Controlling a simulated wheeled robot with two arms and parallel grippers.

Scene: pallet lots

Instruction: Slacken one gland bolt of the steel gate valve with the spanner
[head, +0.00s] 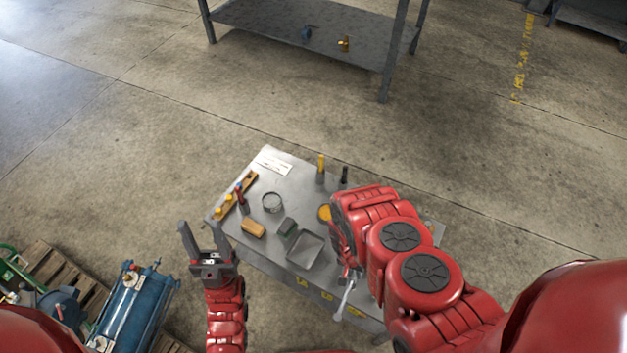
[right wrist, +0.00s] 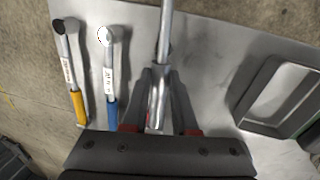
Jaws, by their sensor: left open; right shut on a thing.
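My right gripper (head: 347,272) is over the front right of the table and is shut on a silver tool (head: 345,296), which looks like the spanner. In the right wrist view the tool's bare shaft (right wrist: 165,35) runs up from between the fingers (right wrist: 160,92); its ends are not clearly seen. My left gripper (head: 205,242) is open and empty, off the table's left corner. A green handwheel (head: 9,257) shows at the lower left edge, perhaps part of the gate valve; I cannot make out any gland bolts.
The grey table (head: 262,258) holds a shallow tray (head: 305,250), a tan block (head: 253,228) and a round tin (head: 272,202). Yellow-handled (right wrist: 80,107) and blue-handled (right wrist: 111,112) tools lie left of my right gripper. A blue machine (head: 133,305) stands at lower left.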

